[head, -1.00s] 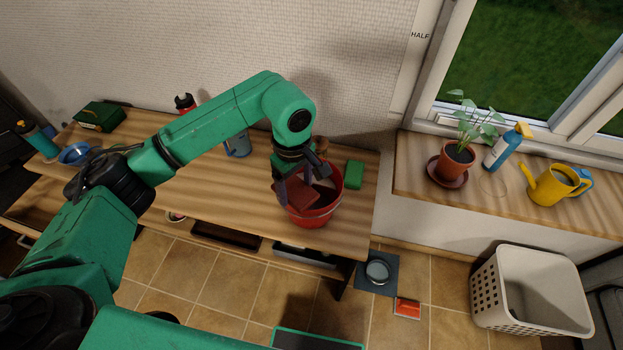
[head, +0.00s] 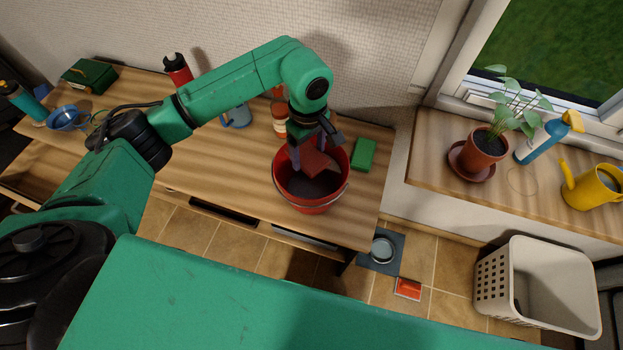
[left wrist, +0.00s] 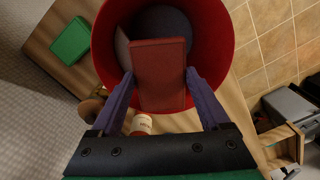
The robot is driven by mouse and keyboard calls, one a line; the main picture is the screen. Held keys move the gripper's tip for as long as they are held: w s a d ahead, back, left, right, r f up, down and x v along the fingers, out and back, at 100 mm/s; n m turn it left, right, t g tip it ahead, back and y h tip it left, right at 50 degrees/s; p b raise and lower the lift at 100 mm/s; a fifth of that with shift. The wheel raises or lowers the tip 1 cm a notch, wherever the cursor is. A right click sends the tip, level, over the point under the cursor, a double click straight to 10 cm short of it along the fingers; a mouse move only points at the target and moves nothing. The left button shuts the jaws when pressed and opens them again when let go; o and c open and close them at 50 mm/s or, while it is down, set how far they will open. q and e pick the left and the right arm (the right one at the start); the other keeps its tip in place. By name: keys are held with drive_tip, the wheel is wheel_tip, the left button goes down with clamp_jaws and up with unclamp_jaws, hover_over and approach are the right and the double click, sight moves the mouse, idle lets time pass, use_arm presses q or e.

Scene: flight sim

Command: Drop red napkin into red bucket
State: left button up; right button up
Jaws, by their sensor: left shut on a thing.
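The red bucket (head: 317,207) stands on the wooden table, near its right end, with its open mouth facing up. My left gripper (head: 314,150) points down at the bucket's back part and is shut on the red napkin (head: 318,164). In the left wrist view the napkin (left wrist: 160,75) is a flat red rectangle between the two purple fingers of my left gripper (left wrist: 159,88), and its far end overlaps the opening of the bucket (left wrist: 218,40). The bucket's dark grey bottom shows beyond it. My right gripper is not in view.
A green block (head: 363,154) lies right of the bucket. A bottle with a white label (head: 279,118) stands just behind it, and a blue mug (head: 236,116) is farther left. A windowsill with a potted plant (head: 486,150) is at the right. A laundry basket (head: 535,290) stands on the floor.

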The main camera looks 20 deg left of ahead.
use_arm(q)
drive_tip(key=o, duration=1)
drive_tip(key=shift+s+r, duration=0.1)
drive_tip(key=shift+o, duration=0.8)
drive_tip(key=shift+s, duration=0.1)
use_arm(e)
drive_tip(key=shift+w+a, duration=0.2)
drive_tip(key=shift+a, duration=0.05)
use_arm(q)
drive_tip(key=shift+r, duration=0.25)
wheel_tip(320, 180, up, 14)
drive_tip(key=b, duration=0.2)
drive_tip(key=shift+b, duration=0.4)
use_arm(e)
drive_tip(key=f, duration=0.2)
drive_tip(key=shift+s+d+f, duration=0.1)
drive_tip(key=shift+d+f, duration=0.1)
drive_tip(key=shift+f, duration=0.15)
